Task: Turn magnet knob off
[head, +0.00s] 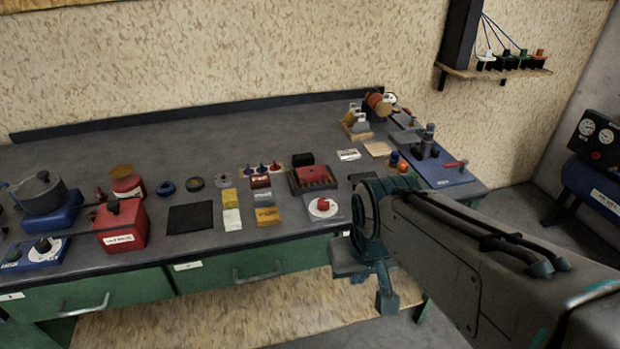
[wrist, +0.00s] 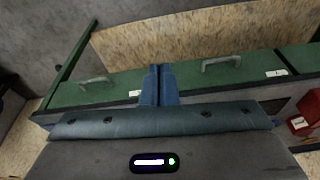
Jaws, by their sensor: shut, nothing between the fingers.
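A red knob (head: 323,204) sits on a round white dial on a grey plate near the bench's front edge. It is likely the magnet knob, but its label is not readable. Its pointing direction is too small to tell. My gripper (head: 386,298) hangs in front of the bench edge, to the right of and below the knob in the head view, apart from it. In the wrist view my gripper (wrist: 160,72) is shut, with its two blue fingers together and nothing between them. It faces the green drawer fronts and the shelf.
The finned red block (head: 313,178) stands just behind the knob plate. A blue-based tool (head: 442,172) is on the bench at right. A red box (head: 120,224) and a blue hotplate stand at left. Green drawers (head: 95,300) with handles run below the grey bench top.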

